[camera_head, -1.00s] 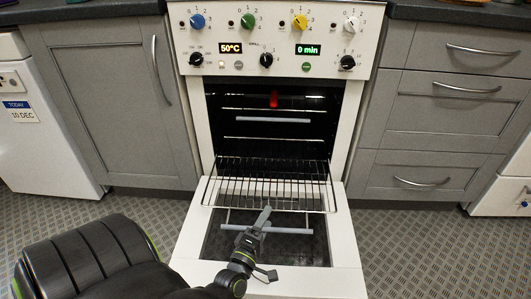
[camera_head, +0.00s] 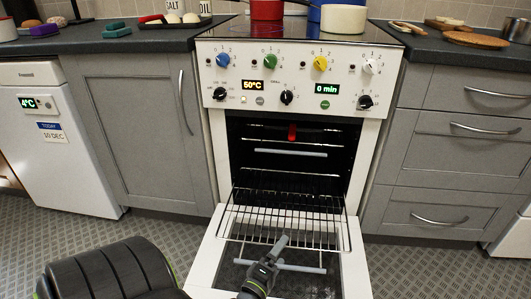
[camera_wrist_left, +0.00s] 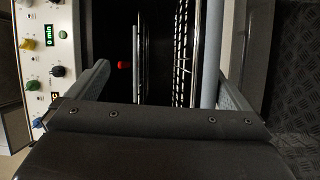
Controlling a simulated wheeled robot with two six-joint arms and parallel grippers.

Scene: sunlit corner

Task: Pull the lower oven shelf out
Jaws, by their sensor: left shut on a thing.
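The lower oven shelf (camera_head: 270,229) is a wire rack that sticks out of the oven (camera_head: 290,140) above the lowered door (camera_head: 207,262). A grey handle bar (camera_head: 305,269) runs across in front of the rack. My left gripper (camera_head: 281,245) is shut on this bar, near its middle. In the left wrist view the bar (camera_wrist_left: 211,50) stands upright between the fingers, close to the right finger, and the rack wires (camera_wrist_left: 182,50) show beside it. The far part of the rack lies in the dark oven. My right gripper is out of view.
An upper shelf with its own grey bar (camera_head: 290,152) is inside the oven, with a red thing (camera_head: 292,132) above it. Grey cabinets (camera_head: 140,130) flank the oven. A red pot (camera_head: 266,10) stands on the hob. The floor at right (camera_head: 440,265) is clear.

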